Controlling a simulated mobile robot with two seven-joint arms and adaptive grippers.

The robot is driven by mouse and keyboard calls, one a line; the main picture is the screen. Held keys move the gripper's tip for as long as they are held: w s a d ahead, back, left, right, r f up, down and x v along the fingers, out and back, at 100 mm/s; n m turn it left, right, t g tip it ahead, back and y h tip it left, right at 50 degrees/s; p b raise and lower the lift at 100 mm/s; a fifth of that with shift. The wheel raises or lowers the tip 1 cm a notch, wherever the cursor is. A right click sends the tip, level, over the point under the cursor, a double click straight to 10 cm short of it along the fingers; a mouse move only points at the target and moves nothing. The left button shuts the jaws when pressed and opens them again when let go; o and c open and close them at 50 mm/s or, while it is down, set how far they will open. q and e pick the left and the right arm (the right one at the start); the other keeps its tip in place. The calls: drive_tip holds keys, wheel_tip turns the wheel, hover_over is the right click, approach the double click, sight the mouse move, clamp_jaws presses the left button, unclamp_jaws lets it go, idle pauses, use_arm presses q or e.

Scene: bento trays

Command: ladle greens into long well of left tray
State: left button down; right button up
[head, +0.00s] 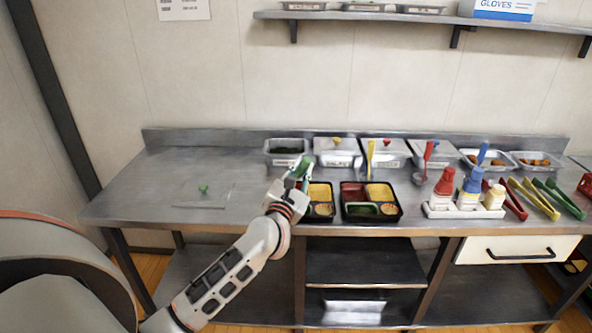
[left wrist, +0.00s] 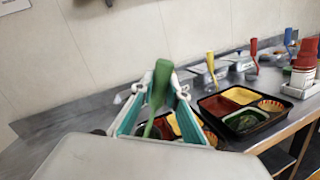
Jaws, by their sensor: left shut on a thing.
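My left gripper (head: 298,182) is shut on the green handle of a ladle (left wrist: 160,85), which stands up between the teal finger pads in the left wrist view. The ladle's bowl is hidden. The gripper is over the left side of the left tray (head: 333,213), so only its yellow well and a round orange part show; its long well is hidden in the head view. An open steel pan (head: 286,160) with dark greens (head: 286,150) stands just behind the gripper. My right gripper is not in view.
The right tray (head: 401,212) stands just right of the left tray. Lidded pans with a yellow ladle (head: 370,155) and a red ladle (head: 427,155) stand behind. A bottle caddy (head: 465,212) and tongs (head: 535,198) lie right. A clear lid (head: 203,198) lies left, with bare counter around.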

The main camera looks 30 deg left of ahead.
use_arm(q)
drive_tip(key=d+f+m+t+h+b, duration=0.1)
drive_tip(key=d+f+m+b, duration=0.4)
drive_tip(key=m, duration=0.6)
drive_tip(key=shift+d+f+t+h, duration=0.4)
drive_tip(key=shift+d+f+h, duration=0.5)
drive_tip(key=shift+d+f, duration=0.4)
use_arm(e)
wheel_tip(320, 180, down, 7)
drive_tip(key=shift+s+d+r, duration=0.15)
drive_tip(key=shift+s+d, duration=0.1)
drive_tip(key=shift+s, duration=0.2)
use_arm(q)
drive_tip(key=shift+w, duration=0.15)
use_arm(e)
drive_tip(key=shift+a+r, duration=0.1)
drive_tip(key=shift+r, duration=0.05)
